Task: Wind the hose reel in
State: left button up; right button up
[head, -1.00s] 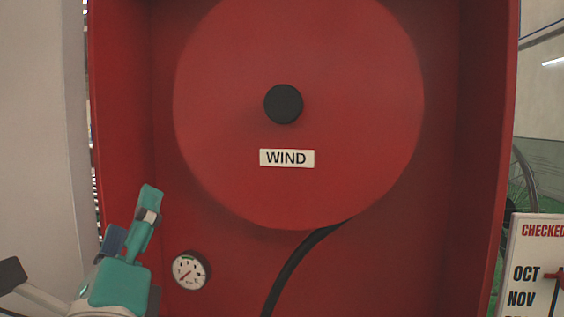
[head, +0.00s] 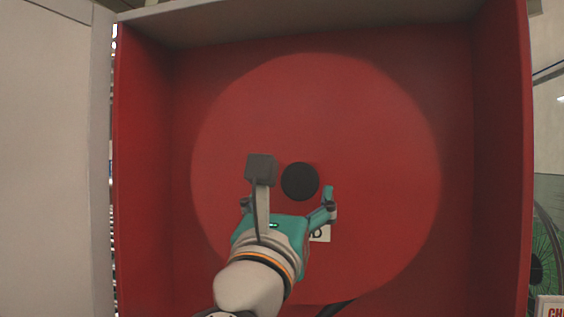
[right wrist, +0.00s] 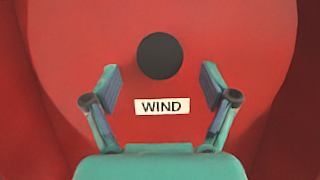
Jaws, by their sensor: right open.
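The red reel disc (head: 390,150) stands upright in a red cabinet, with a round black knob (head: 300,182) on its face. The knob also shows in the right wrist view (right wrist: 160,56), above a white WIND label (right wrist: 162,106). My right gripper (head: 287,197) is in front of the disc, open and empty. In the right wrist view its two fingers (right wrist: 159,82) are spread to either side of the label, with the knob ahead between and beyond the tips. It hides most of the label in the head view. A bit of black hose (head: 335,308) shows below the disc. My left gripper is not in view.
The cabinet's side walls (head: 500,150) and top edge (head: 300,28) frame the disc. A pale panel (head: 55,150) stands at the left. A wheel (head: 545,265) and the corner of a sign (head: 551,308) are at the right.

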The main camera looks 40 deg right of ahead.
aim_at(300, 181)
jog(key=p+x, duration=0.1)
jog(key=x, duration=0.3)
jog(key=shift+w+d+r+p, duration=0.15)
jog(key=shift+d+p, duration=0.1)
jog(key=shift+p, duration=0.15)
jog(key=shift+w+d+r, duration=0.15)
jog(key=shift+w+d, duration=0.25)
jog(key=shift+d, duration=0.05)
jog(key=shift+c, duration=0.2)
grip_shut()
